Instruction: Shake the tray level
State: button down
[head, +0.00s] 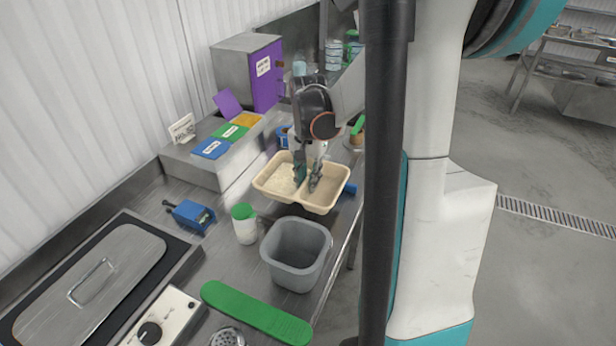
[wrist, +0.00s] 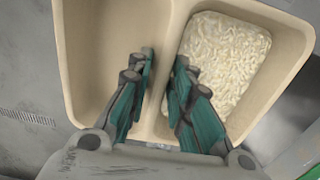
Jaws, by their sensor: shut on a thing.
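The tray (head: 322,205) is beige with two compartments and a divider between them. In the head view it is near the back right of the steel counter, above or on the surface; I cannot tell which.
A grey bin (head: 296,250) stands in front of the tray. A green-lidded container (head: 244,224), a blue device (head: 190,215) and a green board (head: 256,312) are on the counter. A box with coloured lids (head: 215,150) stands behind left. The counter's right edge is close to the tray.

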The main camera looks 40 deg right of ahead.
jog(key=shift+f+b, duration=0.75)
jog(key=shift+f, duration=0.5)
jog(key=shift+w+a, duration=0.3)
jog(key=shift+w, duration=0.35)
jog(key=shift+s+d, duration=0.3)
jog(key=shift+s, duration=0.4)
jog(key=shift+s+d, duration=0.25)
jog(key=shift+s, duration=0.4)
jog(key=shift+w+a, duration=0.3)
jog(key=shift+w, duration=0.4)
jog(key=shift+w+a, duration=0.25)
jog(key=shift+w, duration=0.45)
jog(key=shift+s+d, duration=0.3)
jog(key=shift+s, duration=0.4)
jog(key=shift+s+d, duration=0.25)
jog(key=shift+s, duration=0.45)
jog(key=shift+w+a, duration=0.3)
jog(key=shift+w, duration=0.45)
jog(key=shift+s, duration=0.1)
